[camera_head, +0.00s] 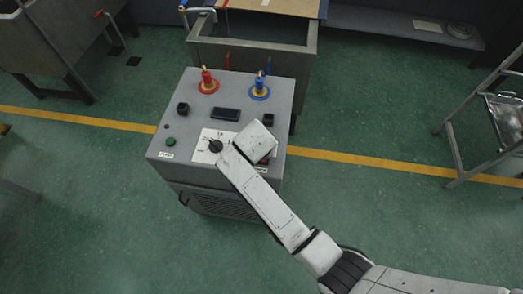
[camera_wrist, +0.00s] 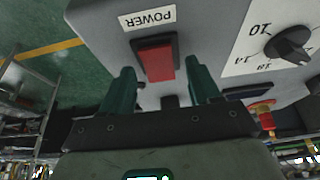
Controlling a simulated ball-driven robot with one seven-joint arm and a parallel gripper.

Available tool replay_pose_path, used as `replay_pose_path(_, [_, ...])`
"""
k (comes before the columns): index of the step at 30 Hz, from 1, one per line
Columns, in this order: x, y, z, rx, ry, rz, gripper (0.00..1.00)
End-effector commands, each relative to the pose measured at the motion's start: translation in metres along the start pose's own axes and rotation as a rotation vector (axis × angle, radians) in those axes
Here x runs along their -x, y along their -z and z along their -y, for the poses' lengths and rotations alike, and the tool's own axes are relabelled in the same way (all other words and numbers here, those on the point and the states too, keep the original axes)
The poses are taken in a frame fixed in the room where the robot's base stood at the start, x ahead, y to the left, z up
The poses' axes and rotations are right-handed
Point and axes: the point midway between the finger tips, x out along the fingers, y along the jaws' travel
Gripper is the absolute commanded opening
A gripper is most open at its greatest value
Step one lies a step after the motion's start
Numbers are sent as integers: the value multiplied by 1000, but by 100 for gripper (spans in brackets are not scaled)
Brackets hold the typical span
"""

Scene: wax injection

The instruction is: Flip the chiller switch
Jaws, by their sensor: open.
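The chiller (camera_head: 178,132) is a grey cabinet with a sloped control panel in the middle of the head view. Its red rocker switch (camera_wrist: 157,62) sits in a black frame beside an upside-down POWER label (camera_wrist: 147,18) in the wrist view. In the head view my arm mostly covers the switch. My gripper (camera_wrist: 160,68) is open, its two green fingers on either side of the switch in the picture. Nothing is between the fingers but the switch in view. I cannot tell whether the fingertips touch the panel.
A black dial (camera_wrist: 287,45) on a white scale is beside the switch; it also shows in the head view (camera_head: 215,146). Red (camera_head: 208,83) and blue (camera_head: 260,89) valves stand at the panel's back. A metal tank (camera_head: 250,55) is behind. Green floor is clear around the front.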

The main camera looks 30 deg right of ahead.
Motion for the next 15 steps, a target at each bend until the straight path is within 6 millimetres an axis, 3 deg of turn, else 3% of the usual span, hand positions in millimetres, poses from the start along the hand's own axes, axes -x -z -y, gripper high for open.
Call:
replay_pose_path(11, [-6, 0, 0, 0, 1, 0, 62])
replay_pose_path(15, [-6, 0, 0, 0, 1, 0, 49])
